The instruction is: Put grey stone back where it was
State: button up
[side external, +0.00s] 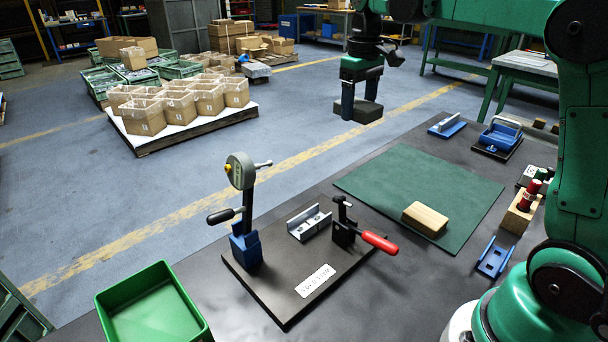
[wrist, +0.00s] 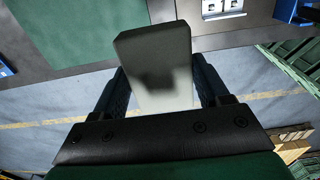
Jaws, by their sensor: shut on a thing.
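The grey stone (side external: 368,112) is a rectangular grey block. My gripper (side external: 355,98) is shut on it and holds it in the air. It appears beyond the table's far edge in the side view, with blue floor behind it. In the wrist view the stone (wrist: 153,50) sits between the two dark fingers of my gripper (wrist: 160,85), its end sticking out past them. A green mat (side external: 395,180) lies on the dark table, with a tan wooden block (side external: 426,218) on it. No marked spot for the stone is clear.
A black fixture plate (side external: 270,285) carries a dial gauge (side external: 240,170), a metal channel (side external: 309,222) and a red-handled clamp (side external: 378,242). A green bin (side external: 190,299) stands front left. Blue parts and a block with red cylinders line the right. Much of the mat is bare.

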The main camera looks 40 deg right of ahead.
jog(key=d, duration=0.7)
send_over(371, 189)
notch_tip(371, 189, down, 15)
jog(key=shift+f, duration=2.15)
jog(key=o, duration=1.2)
jog(key=shift+f, duration=0.1)
jog(key=shift+o, duration=0.2)
